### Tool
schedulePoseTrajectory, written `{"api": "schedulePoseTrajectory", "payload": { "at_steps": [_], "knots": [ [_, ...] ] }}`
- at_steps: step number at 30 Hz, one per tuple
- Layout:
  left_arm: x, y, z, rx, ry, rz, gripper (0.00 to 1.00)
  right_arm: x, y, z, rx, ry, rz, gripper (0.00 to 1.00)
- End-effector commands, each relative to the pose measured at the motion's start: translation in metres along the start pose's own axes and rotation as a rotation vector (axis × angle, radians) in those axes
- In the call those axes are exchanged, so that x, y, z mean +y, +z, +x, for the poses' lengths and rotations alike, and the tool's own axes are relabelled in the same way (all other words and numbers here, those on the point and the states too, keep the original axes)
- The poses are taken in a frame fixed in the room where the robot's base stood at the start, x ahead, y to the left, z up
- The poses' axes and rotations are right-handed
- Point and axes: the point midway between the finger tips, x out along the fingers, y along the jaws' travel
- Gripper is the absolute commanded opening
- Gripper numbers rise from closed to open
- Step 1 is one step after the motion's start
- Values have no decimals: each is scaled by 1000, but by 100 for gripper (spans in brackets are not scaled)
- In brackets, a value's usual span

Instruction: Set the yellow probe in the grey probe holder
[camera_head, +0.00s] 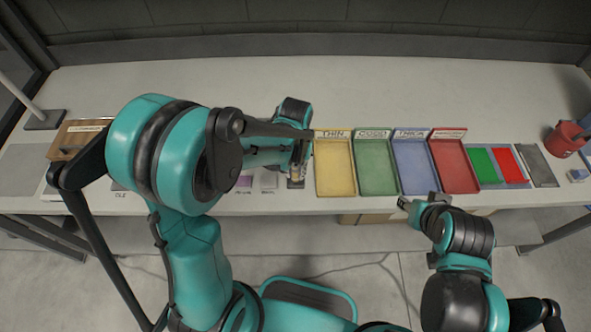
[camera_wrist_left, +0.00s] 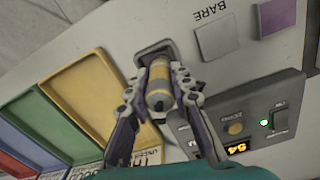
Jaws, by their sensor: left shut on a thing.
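The yellow probe (camera_wrist_left: 160,76), banded with grey, is between the two fingers of my left gripper (camera_wrist_left: 168,88) in the left wrist view. The gripper is shut on it. The grey probe holder (camera_wrist_left: 153,49) is a small dark block at the far end of the probe, partly hidden by it. I cannot tell whether the probe's end is inside the holder or just above it. In the head view my left gripper (camera_head: 297,172) is over the holder (camera_head: 295,184), beside the yellow tray. My right gripper (camera_head: 408,203) hangs by the table's front edge; its jaws are too small to read.
Yellow (camera_head: 335,184), green (camera_head: 376,184), blue (camera_head: 414,181) and red (camera_head: 456,180) trays stand right of the holder. A grey pad marked BARE (camera_wrist_left: 216,38) and a purple pad (camera_wrist_left: 277,17) lie nearby. A dark meter (camera_wrist_left: 258,110) shows 54 and a green light.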

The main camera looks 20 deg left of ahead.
Motion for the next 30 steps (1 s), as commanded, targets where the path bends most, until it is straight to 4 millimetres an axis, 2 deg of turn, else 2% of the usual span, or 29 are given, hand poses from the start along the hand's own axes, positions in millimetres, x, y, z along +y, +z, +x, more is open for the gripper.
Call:
{"api": "schedulePoseTrajectory", "payload": {
  "at_steps": [7, 8, 10, 19, 22, 26, 30],
  "knots": [
    [0, 0, 6, 0, 0, 0, 0, 0, 3, 4, 0, 0, 0, 40],
    [0, 0, 5, 0, 0, 0, 27, 0, 3, 4, 0, 0, 0, 40],
    [0, 0, 5, 0, 0, 0, 45, 0, 2, 4, 0, 0, 0, 40],
    [0, 0, 4, 0, 0, 0, 46, 0, 2, 3, 0, 0, 0, 40],
    [0, 0, -2, 0, 0, 0, 46, 0, 2, 3, 0, 0, 0, 40],
    [0, 0, -22, 0, 0, 0, 46, 0, 2, 3, 0, 0, 0, 40],
    [0, 1, -53, 0, 0, 0, 46, 0, 2, 3, 0, 0, 0, 40]
  ]
}}
